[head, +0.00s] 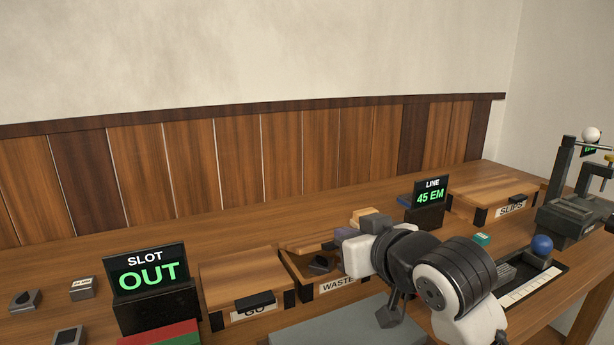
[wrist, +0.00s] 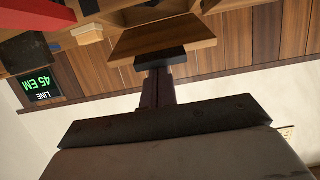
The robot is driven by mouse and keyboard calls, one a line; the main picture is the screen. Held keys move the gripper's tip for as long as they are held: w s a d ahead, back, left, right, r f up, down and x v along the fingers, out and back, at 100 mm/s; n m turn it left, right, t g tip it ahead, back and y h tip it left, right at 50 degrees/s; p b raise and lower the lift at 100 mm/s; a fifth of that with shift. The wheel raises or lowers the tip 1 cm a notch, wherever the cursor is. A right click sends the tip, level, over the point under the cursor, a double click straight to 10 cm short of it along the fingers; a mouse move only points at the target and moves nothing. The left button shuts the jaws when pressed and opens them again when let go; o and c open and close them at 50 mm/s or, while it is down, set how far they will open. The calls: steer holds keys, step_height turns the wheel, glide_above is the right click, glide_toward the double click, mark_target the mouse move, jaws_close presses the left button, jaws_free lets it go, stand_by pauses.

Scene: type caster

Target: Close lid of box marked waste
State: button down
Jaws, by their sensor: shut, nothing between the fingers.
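The box marked WASTE (head: 337,285) stands on the bench in the middle of the head view. Its interior shows, with a small dark piece (head: 321,264) inside. Its wooden lid (head: 308,243) appears raised at the back, seen nearly edge-on and partly hidden by my arm. In the wrist view a wooden lid (wrist: 155,36) with a dark handle (wrist: 160,58) lies just beyond my gripper (wrist: 158,76). My gripper is shut and empty, its tips at or very close to the handle; contact is unclear.
A closed box marked GO (head: 243,275) stands directly left of the waste box, beside the SLOT OUT display (head: 147,275). The LINE 45 EM display (head: 428,198) and closed SLIPS box (head: 493,190) are at right. A panelled wall backs the bench.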

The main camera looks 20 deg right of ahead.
steer(key=shift+s+f, duration=0.25)
steer(key=shift+f, duration=0.15)
stand_by(0.3)
